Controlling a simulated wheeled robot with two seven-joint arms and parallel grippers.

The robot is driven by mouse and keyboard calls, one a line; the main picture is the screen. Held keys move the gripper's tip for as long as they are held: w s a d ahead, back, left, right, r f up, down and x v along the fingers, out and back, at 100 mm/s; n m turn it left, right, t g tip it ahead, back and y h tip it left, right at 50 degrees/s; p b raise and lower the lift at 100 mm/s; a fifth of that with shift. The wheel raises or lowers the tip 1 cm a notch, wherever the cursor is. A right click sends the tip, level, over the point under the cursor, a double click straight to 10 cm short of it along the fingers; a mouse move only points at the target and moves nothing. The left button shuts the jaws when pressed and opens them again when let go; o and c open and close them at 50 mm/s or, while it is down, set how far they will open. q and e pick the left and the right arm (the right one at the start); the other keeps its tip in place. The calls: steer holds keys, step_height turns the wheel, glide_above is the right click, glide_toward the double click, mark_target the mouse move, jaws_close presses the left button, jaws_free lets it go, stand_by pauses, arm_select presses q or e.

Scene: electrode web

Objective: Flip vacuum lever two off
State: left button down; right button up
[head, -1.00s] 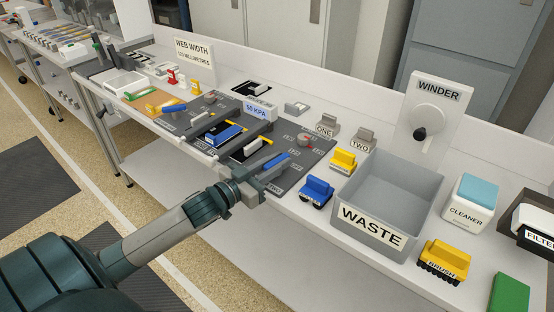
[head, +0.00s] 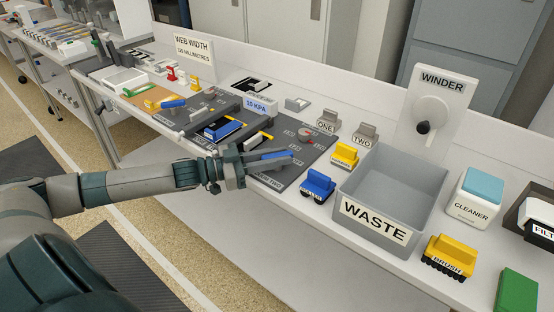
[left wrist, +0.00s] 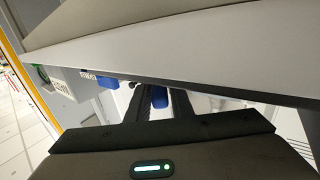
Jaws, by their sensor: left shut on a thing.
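A lever with a blue handle (head: 274,155) lies low over the dark panel (head: 318,150) on the bench, at its front edge. My left gripper (head: 284,161) reaches in from the left with its fingers along both sides of this blue handle and is shut on it. In the left wrist view a blue piece (left wrist: 160,97) shows between the fingers. The fingers hide part of the lever's base and the panel print. A small display (head: 259,107) behind the panel reads 10 KPA. My right gripper is not in view.
Grey blocks marked ONE (head: 327,121) and TWO (head: 364,135) stand behind. Another blue-handled lever (head: 172,103) lies farther left.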

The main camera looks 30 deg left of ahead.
mark_target(277, 154)
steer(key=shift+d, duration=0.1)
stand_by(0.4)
arm_select(q)
steer(key=c, duration=1.7)
jaws_free()
steer(key=shift+r, duration=0.8)
step_height(277, 154, up, 2)
steer(key=shift+r+b, duration=0.25)
steer(key=shift+b, duration=0.05)
steer(key=d+r, duration=0.2)
steer(key=d, duration=0.2)
steer(key=d+r, duration=0.2)
steer(key=d, duration=0.1)
steer(key=d+r, duration=0.2)
steer(key=d, duration=0.2)
steer(key=shift+w+d+r, duration=0.1)
steer(key=shift+d+r, duration=0.25)
steer(key=shift+r, duration=0.05)
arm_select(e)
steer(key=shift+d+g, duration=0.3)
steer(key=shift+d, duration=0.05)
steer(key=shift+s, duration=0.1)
